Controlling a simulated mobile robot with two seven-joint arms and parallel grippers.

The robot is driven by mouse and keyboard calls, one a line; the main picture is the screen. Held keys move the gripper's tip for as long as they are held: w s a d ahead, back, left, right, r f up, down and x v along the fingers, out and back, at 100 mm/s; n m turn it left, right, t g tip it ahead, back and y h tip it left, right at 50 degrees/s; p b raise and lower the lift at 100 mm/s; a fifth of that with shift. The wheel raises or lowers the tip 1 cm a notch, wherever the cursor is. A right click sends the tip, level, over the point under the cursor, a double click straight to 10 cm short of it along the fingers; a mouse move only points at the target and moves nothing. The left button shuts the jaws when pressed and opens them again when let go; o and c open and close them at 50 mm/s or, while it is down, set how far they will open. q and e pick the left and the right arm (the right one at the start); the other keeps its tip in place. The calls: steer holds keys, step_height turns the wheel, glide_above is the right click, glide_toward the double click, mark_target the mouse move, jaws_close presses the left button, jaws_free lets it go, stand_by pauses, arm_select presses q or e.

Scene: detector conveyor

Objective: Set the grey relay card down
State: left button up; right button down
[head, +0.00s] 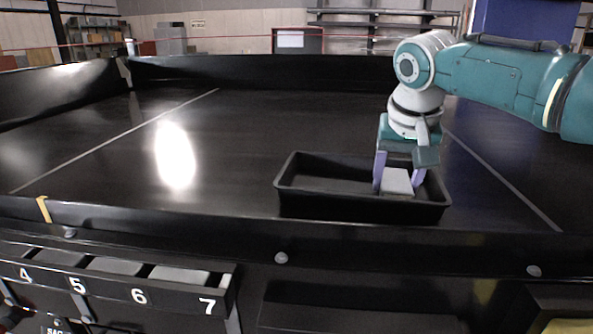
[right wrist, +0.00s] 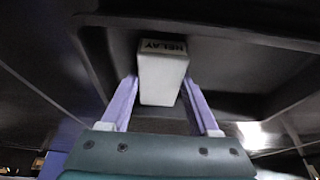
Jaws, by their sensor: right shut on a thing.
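The grey relay card (head: 397,181) is a light grey block between the purple fingers of my right gripper (head: 396,180). It is inside or just over the right part of the black tray (head: 320,203). In the right wrist view the card (right wrist: 162,75) shows its "RELAY" label on the far end, with the gripper fingers (right wrist: 163,95) on both sides of it. The right gripper is shut on the card. I cannot tell whether the card touches the tray floor. My left gripper is not in view.
The tray stands on the dark conveyor belt (head: 235,130), near its front rail (head: 170,218). The left part of the tray is empty. Numbered slots (head: 115,275) with grey blocks sit below the rail at the left. The belt left of the tray is clear.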

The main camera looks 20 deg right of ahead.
steer(key=shift+c, duration=0.7)
jaws_free()
steer(key=shift+f, duration=0.1)
steer(key=shift+a+r, duration=0.1)
steer(key=shift+r, duration=0.55)
steer(key=v, duration=1.1)
steer(key=shift+s, duration=0.15)
